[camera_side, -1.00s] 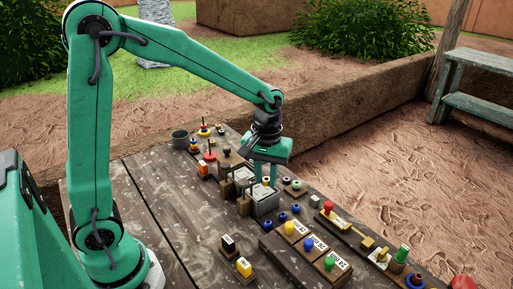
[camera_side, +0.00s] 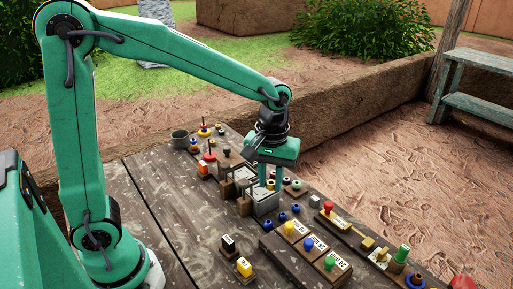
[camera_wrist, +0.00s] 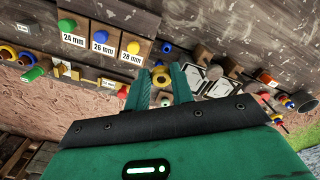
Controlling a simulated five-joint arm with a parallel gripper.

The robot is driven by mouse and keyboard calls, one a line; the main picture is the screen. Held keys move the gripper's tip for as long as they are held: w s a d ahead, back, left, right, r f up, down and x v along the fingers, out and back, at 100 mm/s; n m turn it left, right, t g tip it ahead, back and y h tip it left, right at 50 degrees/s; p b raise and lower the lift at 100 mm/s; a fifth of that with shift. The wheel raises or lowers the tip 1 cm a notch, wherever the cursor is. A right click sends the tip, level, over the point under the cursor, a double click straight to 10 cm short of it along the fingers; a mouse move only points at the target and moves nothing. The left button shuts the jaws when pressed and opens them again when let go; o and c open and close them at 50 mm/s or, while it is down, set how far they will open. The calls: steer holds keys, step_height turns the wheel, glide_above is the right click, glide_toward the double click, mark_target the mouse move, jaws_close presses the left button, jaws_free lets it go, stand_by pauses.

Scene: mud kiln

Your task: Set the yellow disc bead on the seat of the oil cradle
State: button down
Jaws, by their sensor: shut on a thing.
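The yellow disc bead (camera_wrist: 161,77) shows in the wrist view as a ring with a dark hole, between the two green fingers. My gripper (camera_wrist: 160,82) is shut on it. In the side view my gripper (camera_side: 270,185) is low over the row of parts, just above a grey box-like holder (camera_side: 265,205). The fingers hide part of that holder. In the wrist view, pale square-topped holders (camera_wrist: 216,88) lie just right of the bead. I cannot tell which holder is the oil cradle, or whether the bead touches a seat.
Labelled blocks with green, blue and yellow knobs (camera_side: 309,243) stand in front of my gripper. Loose blue beads (camera_side: 282,217) lie nearby. A grey cup (camera_side: 180,138) and coloured pegs stand at the far end. The table's left part (camera_side: 165,205) is clear.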

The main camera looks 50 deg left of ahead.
mark_target(270, 184)
steer(key=c, duration=2)
jaws_free()
steer(key=shift+r, duration=2.5)
steer(key=shift+a, duration=0.1)
steer(key=w+a+f+m, duration=0.2)
steer(key=a+f+m, duration=0.2)
steer(key=a, duration=0.4)
steer(key=shift+w+a+f, duration=0.15)
steer(key=shift+a+f, duration=0.1)
steer(key=shift+f, duration=0.15)
steer(key=w+a+f, duration=0.1)
steer(key=a+f, duration=0.1)
steer(key=a, duration=0.1)
steer(key=a+f, duration=0.2)
steer(key=a, duration=0.2)
steer(key=w+a+f, duration=0.1)
steer(key=a+f, duration=0.2)
steer(key=a, duration=0.1)
steer(key=shift+w+a, duration=0.15)
steer(key=shift+w, duration=0.2)
